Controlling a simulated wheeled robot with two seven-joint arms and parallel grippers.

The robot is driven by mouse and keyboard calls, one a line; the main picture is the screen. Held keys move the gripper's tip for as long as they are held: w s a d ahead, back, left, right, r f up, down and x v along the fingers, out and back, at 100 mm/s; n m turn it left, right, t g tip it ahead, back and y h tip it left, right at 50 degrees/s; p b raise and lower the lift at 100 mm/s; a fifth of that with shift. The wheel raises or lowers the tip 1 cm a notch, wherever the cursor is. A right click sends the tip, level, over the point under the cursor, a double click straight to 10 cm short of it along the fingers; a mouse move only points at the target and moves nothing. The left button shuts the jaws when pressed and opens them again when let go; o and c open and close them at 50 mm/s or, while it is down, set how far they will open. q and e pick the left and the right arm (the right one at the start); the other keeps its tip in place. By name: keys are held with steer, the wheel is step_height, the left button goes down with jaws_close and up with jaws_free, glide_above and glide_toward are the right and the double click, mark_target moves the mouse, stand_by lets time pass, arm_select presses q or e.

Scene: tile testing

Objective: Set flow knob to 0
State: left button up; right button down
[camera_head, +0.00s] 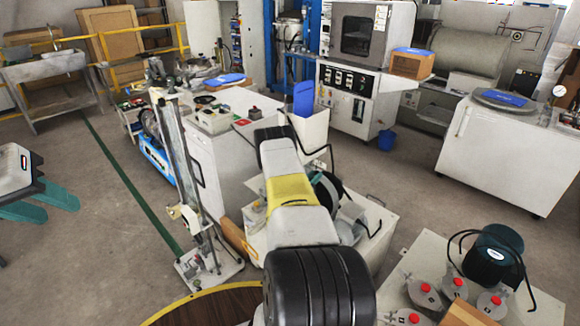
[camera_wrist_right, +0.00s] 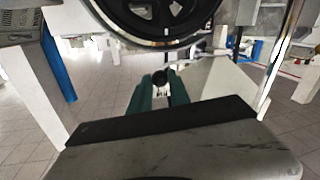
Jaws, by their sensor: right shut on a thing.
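In the right wrist view, my right gripper (camera_wrist_right: 160,92) has its two teal fingers closed around a small dark round knob (camera_wrist_right: 160,77), which I take to be the flow knob. Its marking and setting cannot be read. In the head view my right arm reaches forward over the middle and hides the right gripper and the knob. My left gripper (camera_head: 42,204) is at the far left in the head view, its teal fingers apart and empty, over bare floor.
A large dark wheel (camera_wrist_right: 160,18) hangs close above the right gripper. A tall stand (camera_head: 180,170) is left of my right arm. A bench with red-topped parts (camera_head: 425,288) is at the lower right. Grey floor (camera_head: 110,215) lies open on the left.

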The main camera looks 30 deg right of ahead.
stand_by(0.9)
steer(key=w, duration=0.1)
steer(key=w+a, duration=0.1)
steer(key=shift+w, duration=0.4)
steer(key=c, duration=1.2)
jaws_free()
steer(key=v, duration=0.7)
steer(key=shift+s+a, duration=0.2)
steer(key=shift+a, duration=0.1)
